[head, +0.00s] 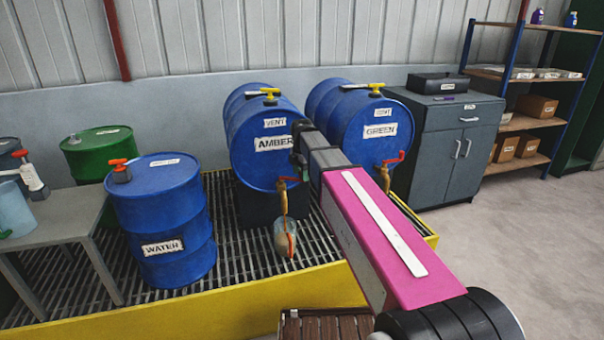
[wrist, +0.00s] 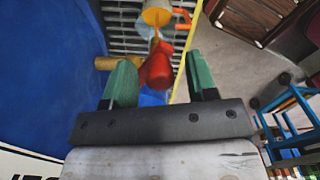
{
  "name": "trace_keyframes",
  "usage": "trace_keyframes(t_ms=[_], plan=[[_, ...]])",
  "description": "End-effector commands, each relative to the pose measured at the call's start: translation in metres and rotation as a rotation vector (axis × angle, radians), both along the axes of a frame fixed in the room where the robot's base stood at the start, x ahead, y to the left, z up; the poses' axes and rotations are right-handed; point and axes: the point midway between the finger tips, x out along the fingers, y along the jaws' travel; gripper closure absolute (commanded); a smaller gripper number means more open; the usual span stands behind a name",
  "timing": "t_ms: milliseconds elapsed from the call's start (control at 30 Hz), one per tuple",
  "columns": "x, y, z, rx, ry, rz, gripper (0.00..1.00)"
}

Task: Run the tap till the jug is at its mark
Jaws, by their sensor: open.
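The blue amber drum (head: 262,165) lies on its side, with a brass tap (head: 282,184) low on its front. The tap's red lever (wrist: 158,68) sits between my gripper's green fingers in the wrist view. My gripper (wrist: 160,82) is open around the lever; I cannot tell whether either finger touches it. A thin amber stream appears to run from the tap. The clear jug (head: 281,239) with an orange-red handle hangs or stands below; amber liquid shows in it from above in the wrist view (wrist: 155,16). Its mark cannot be made out.
A water drum (head: 165,222) stands upright on the left. A yellow-edged grating (head: 240,268) lies below. A grey cabinet (head: 452,140) and shelves (head: 530,123) stand right.

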Motion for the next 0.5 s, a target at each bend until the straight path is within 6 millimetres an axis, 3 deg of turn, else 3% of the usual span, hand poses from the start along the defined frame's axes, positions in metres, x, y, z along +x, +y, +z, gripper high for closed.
trace_keyframes(t_ms=[33,200,500], plan=[[0.0000,0.0000,0.0001,0.000,0.000,0.000,0.48],[-0.0001,-0.0001,0.0002,0.000,0.000,0.000,1.00],[0.0088,-0.0010,0.0004,0.000,0.000,0.081,1.00]])
